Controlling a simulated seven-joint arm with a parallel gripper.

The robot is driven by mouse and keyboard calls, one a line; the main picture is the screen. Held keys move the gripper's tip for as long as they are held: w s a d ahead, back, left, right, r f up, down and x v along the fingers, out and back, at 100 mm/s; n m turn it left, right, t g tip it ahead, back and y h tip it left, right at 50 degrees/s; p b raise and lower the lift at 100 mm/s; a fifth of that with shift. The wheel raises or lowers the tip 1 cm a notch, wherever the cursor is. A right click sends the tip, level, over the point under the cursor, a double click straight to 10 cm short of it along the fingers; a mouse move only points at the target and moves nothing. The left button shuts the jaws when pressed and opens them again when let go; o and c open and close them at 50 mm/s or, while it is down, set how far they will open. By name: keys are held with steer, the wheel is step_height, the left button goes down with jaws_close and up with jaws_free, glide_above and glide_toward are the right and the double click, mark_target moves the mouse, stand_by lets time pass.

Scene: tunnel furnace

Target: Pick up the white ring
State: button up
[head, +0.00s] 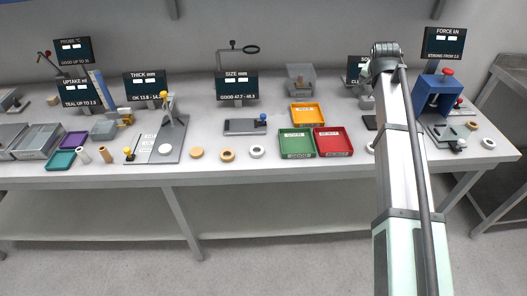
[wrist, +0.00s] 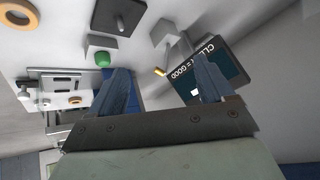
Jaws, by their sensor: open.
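In the head view a white ring (head: 257,152) lies flat near the bench's front edge, left of the green tray. A second white ring (head: 488,143) lies at the far right end, and another pale round piece (head: 370,147) shows partly beside my arm. I cannot tell which is meant. My gripper (wrist: 160,64) is open in the wrist view, with nothing between its fingers. It is hidden in the head view. A tan ring (wrist: 18,15) shows at the wrist view's top left corner; I make out no loose white ring near the fingers.
A green tray (head: 283,154) and a red tray (head: 348,152) stand right of the middle white ring, with a yellow tray (head: 293,124) behind. A tan ring (head: 228,156) and tan disc (head: 197,153) lie to its left. In the wrist view a dark display (wrist: 222,70) stands close behind the fingers.

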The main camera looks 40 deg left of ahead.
steer(key=s+a+g, duration=0.3)
steer(key=s+a, duration=0.9)
steer(key=s, duration=0.4)
steer(key=m+g+h, duration=0.2)
steer(key=g, duration=0.2)
glide_above(257, 153)
step_height(257, 153, down, 14)
steer(key=shift+r, duration=0.1)
steer(key=c, duration=1.1)
steer(key=shift+c, duration=0.2)
